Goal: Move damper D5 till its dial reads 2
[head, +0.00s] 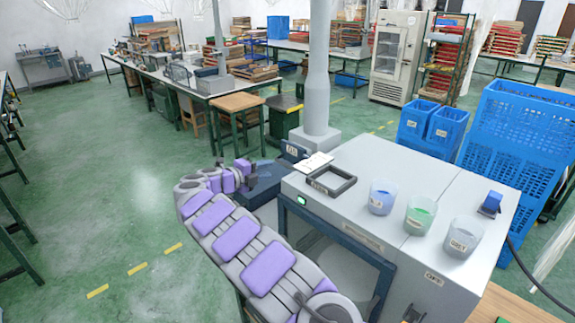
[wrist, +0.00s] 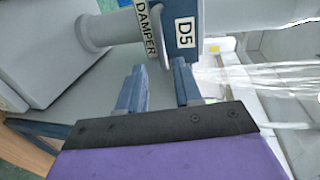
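Damper D5 shows in the wrist view as a blue block (wrist: 185,38) with a white D5 label and a DAMPER label, on a grey pipe. A thin grey metal bar (wrist: 165,42) runs beside the labels, just ahead of my fingertips. In the head view the damper's blue block (head: 292,150) sits by the foot of the grey vertical duct (head: 317,100). My gripper (wrist: 159,72) is open, its two blue fingers apart with nothing seen gripped. In the head view my gripper (head: 246,168) is left of the damper, partly hidden. I cannot make out the dial or its reading.
A grey cabinet (head: 400,190) stands right of my arm. It carries a dark frame (head: 331,181), a paper (head: 314,162), blue, green and clear cups (head: 421,213) and a small blue block (head: 491,203). Blue crates (head: 520,140) stand behind. The green floor at left is clear.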

